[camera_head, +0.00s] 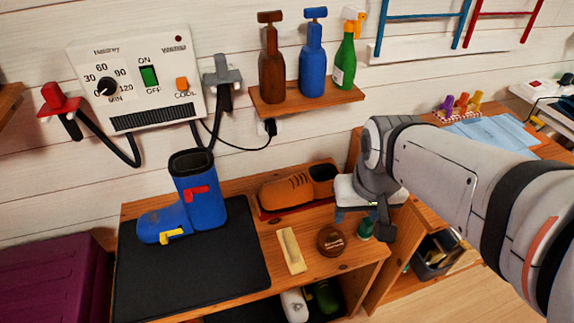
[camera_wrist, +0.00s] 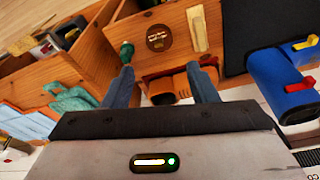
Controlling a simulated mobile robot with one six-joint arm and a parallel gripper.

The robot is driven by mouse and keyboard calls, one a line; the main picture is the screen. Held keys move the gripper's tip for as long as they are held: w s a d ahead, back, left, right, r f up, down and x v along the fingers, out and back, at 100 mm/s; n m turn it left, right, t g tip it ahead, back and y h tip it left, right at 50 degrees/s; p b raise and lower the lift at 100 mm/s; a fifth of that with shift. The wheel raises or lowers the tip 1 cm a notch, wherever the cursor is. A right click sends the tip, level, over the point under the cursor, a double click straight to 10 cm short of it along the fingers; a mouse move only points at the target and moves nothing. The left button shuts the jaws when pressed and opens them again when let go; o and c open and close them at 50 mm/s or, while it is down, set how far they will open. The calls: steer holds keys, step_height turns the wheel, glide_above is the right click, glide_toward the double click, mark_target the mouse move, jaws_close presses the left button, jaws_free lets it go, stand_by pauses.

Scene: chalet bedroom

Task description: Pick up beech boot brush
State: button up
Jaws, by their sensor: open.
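The beech boot brush (camera_head: 291,250), a pale narrow block, lies on the wooden bench top between the black mat and a round brown tin. In the wrist view the brush (camera_wrist: 197,29) is beyond the fingertips, toward the top. My gripper (camera_wrist: 164,75) is open with two blue fingers and nothing between them that it grips. In the head view my gripper (camera_head: 358,214) hangs to the right of the brush, apart from it, and my arm partly hides it.
The brown tin (camera_head: 331,241) is just right of the brush. A brown shoe (camera_head: 287,191) stands behind, and a blue boot (camera_head: 202,196) stands on the black mat (camera_head: 236,262). A small green bottle (camera_head: 366,228) is by my gripper. Bottles stand on a wall shelf (camera_head: 309,101).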

steer(key=o, duration=0.3)
steer(key=shift+n+g, duration=0.6)
steer(key=w+a+f+b, duration=0.1)
steer(key=w+f, duration=0.1)
steer(key=f, duration=0.1)
steer(key=w+a+f+b, duration=0.2)
steer(key=f, duration=0.1)
steer(key=w+a+f+b, duration=0.1)
steer(key=w+f, duration=0.1)
steer(key=f, duration=0.1)
steer(key=shift+a+f+b, duration=0.15)
steer(key=shift+f+b, duration=0.15)
steer(key=shift+f, duration=0.05)
steer(key=shift+o, duration=0.2)
steer(key=n+g+b, duration=0.1)
steer(key=n+b, duration=0.1)
steer(key=b, duration=0.2)
glide_above(291, 241)
steer(key=f, duration=1.2)
steer(key=shift+s+d+f, duration=0.1)
steer(key=shift+d+f, duration=0.1)
steer(key=shift+f, duration=0.05)
steer(key=f+b, duration=0.1)
steer(key=f, duration=0.3)
steer(key=f+b, duration=0.1)
steer(key=f, duration=0.3)
steer(key=shift+w+a+f, duration=0.15)
steer(key=shift+w+f, duration=0.05)
steer(key=shift+c, duration=0.2)
steer(key=c, duration=1.1)
